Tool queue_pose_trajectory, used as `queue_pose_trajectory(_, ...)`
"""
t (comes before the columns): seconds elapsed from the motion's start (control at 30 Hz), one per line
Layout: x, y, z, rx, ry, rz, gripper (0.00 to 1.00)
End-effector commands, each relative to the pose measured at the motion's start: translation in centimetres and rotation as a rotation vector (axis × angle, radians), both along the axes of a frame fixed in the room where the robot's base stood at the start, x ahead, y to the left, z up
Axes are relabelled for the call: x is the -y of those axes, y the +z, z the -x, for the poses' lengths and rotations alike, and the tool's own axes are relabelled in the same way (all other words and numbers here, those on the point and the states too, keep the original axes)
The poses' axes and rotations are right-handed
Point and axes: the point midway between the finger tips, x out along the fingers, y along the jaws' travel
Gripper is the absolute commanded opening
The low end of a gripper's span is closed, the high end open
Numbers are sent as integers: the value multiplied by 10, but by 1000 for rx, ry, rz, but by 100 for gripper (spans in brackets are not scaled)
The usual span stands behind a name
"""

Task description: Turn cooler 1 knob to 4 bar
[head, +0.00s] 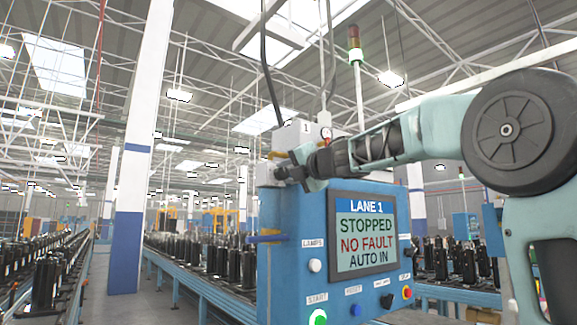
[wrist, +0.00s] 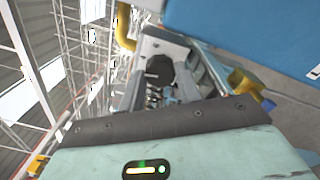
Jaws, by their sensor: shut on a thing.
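The cooler 1 unit is a grey box (head: 297,134) marked "1" on top of the blue cabinet. A small round gauge (head: 326,133) sits at its right side; its reading is too small to tell. My gripper (head: 286,166) is at the cabinet's top left, just below the grey box. In the wrist view a dark, many-sided knob (wrist: 159,69) lies between the fingers of my gripper (wrist: 160,84), which is shut on it. The knob's scale and setting cannot be read. In the head view my gripper hides most of the knob.
The blue cabinet (head: 285,215) carries a screen (head: 364,235) reading "LANE 1 STOPPED NO FAULT AUTO IN", with buttons below. A yellow pipe (wrist: 125,27) passes near the fingers. A conveyor (head: 190,277) with dark compressors runs behind at left.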

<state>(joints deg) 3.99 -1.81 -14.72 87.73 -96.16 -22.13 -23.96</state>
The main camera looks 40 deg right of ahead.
Motion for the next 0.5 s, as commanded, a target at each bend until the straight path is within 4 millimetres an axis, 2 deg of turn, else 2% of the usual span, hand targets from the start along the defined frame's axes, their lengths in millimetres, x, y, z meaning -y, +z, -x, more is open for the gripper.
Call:
queue_pose_trajectory(0.2,0,0,0,-6,0,-108,11)
queue_pose_trajectory(0.5,0,-1,0,-7,-1,-168,11)
